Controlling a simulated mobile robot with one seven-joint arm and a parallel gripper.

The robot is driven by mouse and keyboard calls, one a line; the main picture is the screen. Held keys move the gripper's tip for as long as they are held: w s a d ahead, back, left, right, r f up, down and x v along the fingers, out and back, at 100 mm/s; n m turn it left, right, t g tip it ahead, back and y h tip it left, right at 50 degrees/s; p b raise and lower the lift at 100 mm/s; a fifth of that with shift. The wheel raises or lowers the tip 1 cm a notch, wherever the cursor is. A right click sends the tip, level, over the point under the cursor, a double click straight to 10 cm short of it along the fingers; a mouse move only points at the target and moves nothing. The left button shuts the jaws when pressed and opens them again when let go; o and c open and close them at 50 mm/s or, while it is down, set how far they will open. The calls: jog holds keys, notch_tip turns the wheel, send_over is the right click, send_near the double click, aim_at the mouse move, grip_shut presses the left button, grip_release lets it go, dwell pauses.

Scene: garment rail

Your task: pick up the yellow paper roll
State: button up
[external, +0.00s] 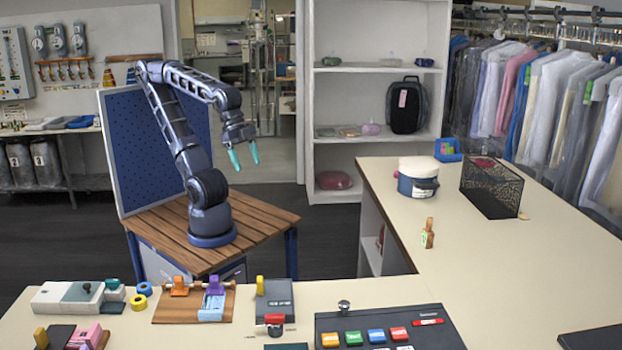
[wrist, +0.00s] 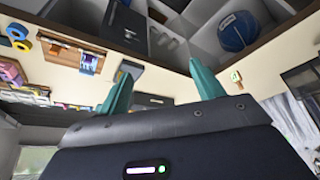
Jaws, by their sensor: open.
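A small yellow ring-shaped roll (external: 138,302) lies on the cream counter, left of the wooden board and just in front of a blue ring (external: 145,288). It looks like the yellow paper roll. A yellow ring (wrist: 21,46) also shows small at the upper left edge of the wrist view. My gripper (external: 245,157) hangs in the air behind the counter, up and to the right of the roll and well apart from it. Its two teal fingers are spread with nothing between them. They also show apart in the wrist view (wrist: 162,68).
A wooden board (external: 194,303) with orange and purple clamps stands right of the roll. A grey-white box (external: 66,297) stands left of it. A dark device with a yellow lever (external: 275,298) and a panel of coloured buttons (external: 390,328) are further right. The right counter holds a black mesh basket (external: 491,187).

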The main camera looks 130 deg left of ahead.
jog(key=w+d+f+n+h, duration=0.2)
jog(key=w+d+n, duration=0.3)
jog(key=d, duration=0.4)
jog(key=n+g+h, duration=0.2)
jog(key=n+g, duration=0.2)
jog(key=n, duration=1.1)
send_near(141, 298)
jog(key=x, duration=0.3)
jog(key=shift+w+d+f, duration=0.1)
jog(key=shift+w+f, duration=0.15)
jog(key=shift+f, duration=0.15)
jog(key=shift+s+x, duration=0.2)
jog(key=shift+x, duration=0.7)
jog(key=shift+s+x, duration=0.15)
jog(key=shift+x, duration=1.6)
